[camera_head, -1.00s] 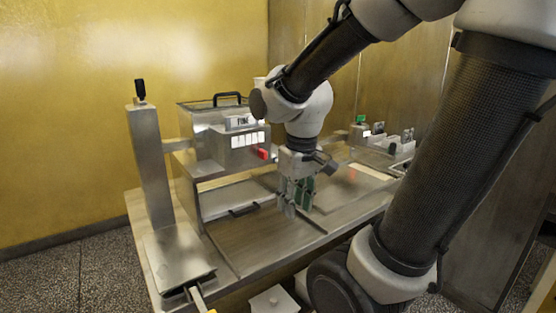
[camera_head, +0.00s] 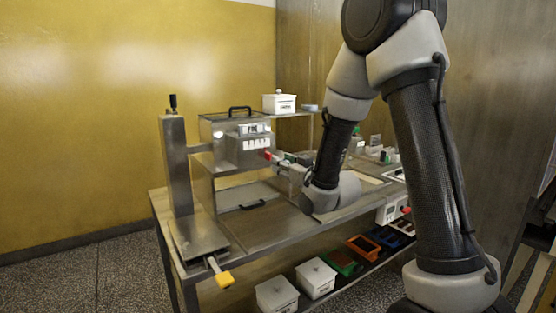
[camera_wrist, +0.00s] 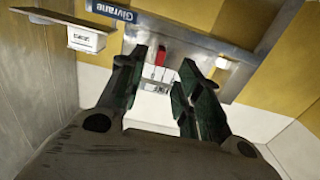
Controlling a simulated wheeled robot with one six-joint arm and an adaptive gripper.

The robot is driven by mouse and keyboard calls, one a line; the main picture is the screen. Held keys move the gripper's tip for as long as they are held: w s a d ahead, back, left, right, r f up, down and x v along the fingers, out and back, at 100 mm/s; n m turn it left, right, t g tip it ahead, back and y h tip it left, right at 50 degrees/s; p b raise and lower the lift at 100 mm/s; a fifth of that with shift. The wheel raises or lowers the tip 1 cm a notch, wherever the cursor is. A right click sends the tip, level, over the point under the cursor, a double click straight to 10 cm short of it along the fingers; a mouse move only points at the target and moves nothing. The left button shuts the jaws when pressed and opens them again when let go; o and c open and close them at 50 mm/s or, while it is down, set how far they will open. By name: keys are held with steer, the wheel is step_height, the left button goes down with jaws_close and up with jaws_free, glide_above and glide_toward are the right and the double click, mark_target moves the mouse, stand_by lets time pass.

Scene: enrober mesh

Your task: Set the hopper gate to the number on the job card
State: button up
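The steel machine box (camera_head: 225,150) with a clear top stands at the back left of the bench. Its front has a white marked strip (camera_head: 256,144) and a small red handle (camera_head: 266,155), perhaps the hopper gate's; the strip's marks are too small to read. My gripper (camera_head: 284,161) is close to the red handle, coming from the right. In the wrist view my gripper (camera_wrist: 163,60) is open, with the red handle (camera_wrist: 156,50) showing between its green-padded fingers, seemingly just beyond the tips. I cannot make out the job card or its number.
A lidded white pot (camera_head: 279,102) stands on a shelf behind the box. An upright steel post (camera_head: 176,165) is at the left. White lidded bins (camera_head: 316,277) and orange (camera_head: 363,246) and green trays sit on the lower shelf.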

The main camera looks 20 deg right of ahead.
mark_target(268, 156)
steer(key=x, duration=0.7)
steer(key=shift+w+a+r, duration=0.1)
steer(key=shift+w+r, duration=0.1)
steer(key=shift+w, duration=0.15)
jaws_close()
